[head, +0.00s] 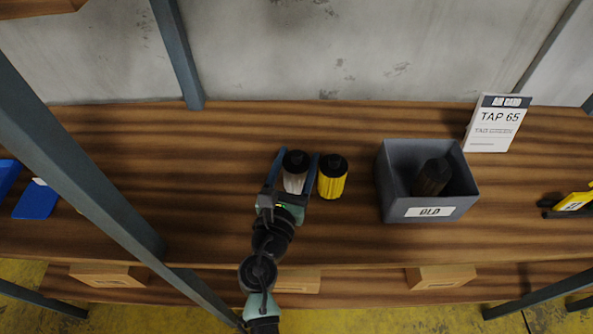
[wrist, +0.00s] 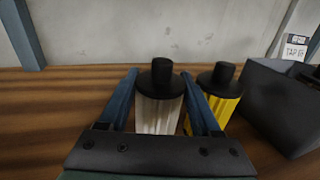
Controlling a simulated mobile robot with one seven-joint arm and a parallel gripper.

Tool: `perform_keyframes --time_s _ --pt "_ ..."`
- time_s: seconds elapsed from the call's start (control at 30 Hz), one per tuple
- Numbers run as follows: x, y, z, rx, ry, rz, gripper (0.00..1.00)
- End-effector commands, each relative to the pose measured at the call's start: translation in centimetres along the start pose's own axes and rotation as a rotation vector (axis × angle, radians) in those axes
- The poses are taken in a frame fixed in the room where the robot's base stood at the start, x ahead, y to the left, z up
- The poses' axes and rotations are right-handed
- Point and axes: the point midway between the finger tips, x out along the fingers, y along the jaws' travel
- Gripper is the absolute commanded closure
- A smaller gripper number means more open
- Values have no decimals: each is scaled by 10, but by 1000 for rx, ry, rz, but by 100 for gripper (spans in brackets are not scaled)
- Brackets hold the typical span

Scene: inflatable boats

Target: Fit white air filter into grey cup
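The white air filter (head: 294,181) stands upright on the wooden shelf, with a black cap and a pale ribbed body. It also shows in the wrist view (wrist: 159,114). My gripper (head: 297,163) has its blue fingers on either side of the filter. In the wrist view the fingers (wrist: 160,76) are spread, with narrow gaps beside the pale body; contact near the tips is hard to judge. The filter's lower end is hidden behind my gripper. I cannot make out a grey cup in either view.
A yellow filter (head: 332,182) with a black cap stands close to my right finger. A grey box (head: 390,175) labelled OLD holds a dark filter (head: 432,179). A sign (head: 497,124) reads TAP 65. A blue object (head: 36,200) lies left, beyond a metal post (head: 90,170).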

Motion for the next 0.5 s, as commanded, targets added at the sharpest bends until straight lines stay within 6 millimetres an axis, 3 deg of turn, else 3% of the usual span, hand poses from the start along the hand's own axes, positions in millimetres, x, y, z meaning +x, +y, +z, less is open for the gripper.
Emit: perform_keyframes --time_s 0.03,0.2,0.23,0.27,0.5 --pt "0 0 0 0 0 0 61" --pt "0 0 0 0 0 0 92" --pt "0 0 0 0 0 0 92" --pt "0 0 0 0 0 0 100" --pt "0 0 3 0 -1 0 100"
